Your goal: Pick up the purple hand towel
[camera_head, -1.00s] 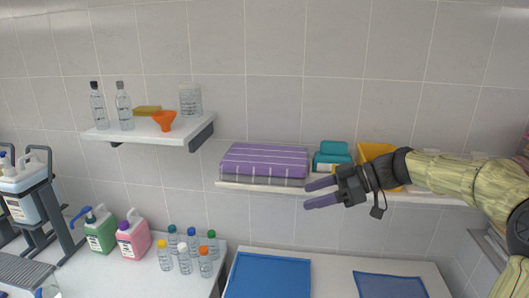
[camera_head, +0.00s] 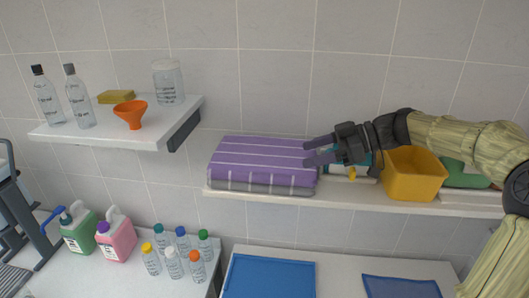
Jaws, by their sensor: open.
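The purple hand towel (camera_head: 262,160) has pale stripes and lies folded on top of a grey folded towel (camera_head: 250,186), at the left end of the long wall shelf. My gripper (camera_head: 308,152) is open, its two fingers pointing left at the towel's right end. The fingertips overlap the towel's right edge in the picture; I cannot tell whether they touch it. Nothing shows between the fingers.
A yellow bin (camera_head: 413,178) stands on the shelf (camera_head: 380,200) right of the towels, with teal items partly hidden behind my gripper. A higher shelf (camera_head: 110,138) at left holds bottles and an orange funnel (camera_head: 131,115). Several bottles stand on the counter below.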

